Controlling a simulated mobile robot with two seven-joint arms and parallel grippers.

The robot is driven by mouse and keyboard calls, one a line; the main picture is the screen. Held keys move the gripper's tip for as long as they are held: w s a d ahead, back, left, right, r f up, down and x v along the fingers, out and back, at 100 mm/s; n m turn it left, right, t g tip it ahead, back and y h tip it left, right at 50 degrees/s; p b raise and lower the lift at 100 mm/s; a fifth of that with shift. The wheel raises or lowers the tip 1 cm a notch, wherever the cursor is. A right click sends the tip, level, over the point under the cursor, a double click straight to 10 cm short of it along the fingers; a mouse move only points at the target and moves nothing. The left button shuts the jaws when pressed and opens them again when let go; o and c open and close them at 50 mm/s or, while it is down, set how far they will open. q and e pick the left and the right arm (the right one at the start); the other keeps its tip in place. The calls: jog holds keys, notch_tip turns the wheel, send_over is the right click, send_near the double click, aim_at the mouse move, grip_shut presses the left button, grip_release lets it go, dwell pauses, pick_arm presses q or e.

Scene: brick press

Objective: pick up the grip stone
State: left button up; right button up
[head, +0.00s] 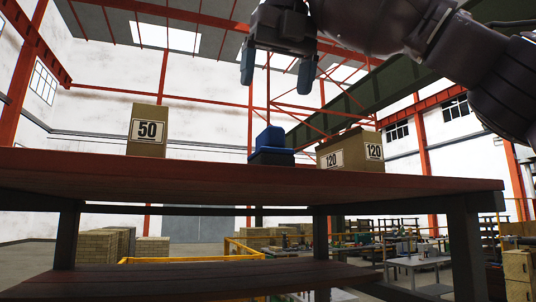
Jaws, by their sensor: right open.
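A small block, blue on top with a dark lower part, stands on the red-brown table top between two boxes; I take it to be the grip stone (270,140). Its foot is partly hidden by the table's front edge, as I look from below table height. My right gripper (277,78) comes in from the upper right and points down. Its two fingers are apart, with nothing between them. In the picture it is above the grip stone, clear of it; the depth between them is hard to tell. My left gripper is not in view.
The table (120,177) has a lower shelf (190,278). Pallets and workbenches fill the hall behind.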

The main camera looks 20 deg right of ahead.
aim_at(270, 147)
jog(key=x, duration=0.4)
jog(key=shift+w+r, duration=0.15)
jog(key=shift+w, duration=0.1)
jog(key=shift+x, duration=3.65)
jog(key=shift+s+d, duration=0.1)
jog(key=shift+s, duration=0.05)
jog(key=c, duration=1.1)
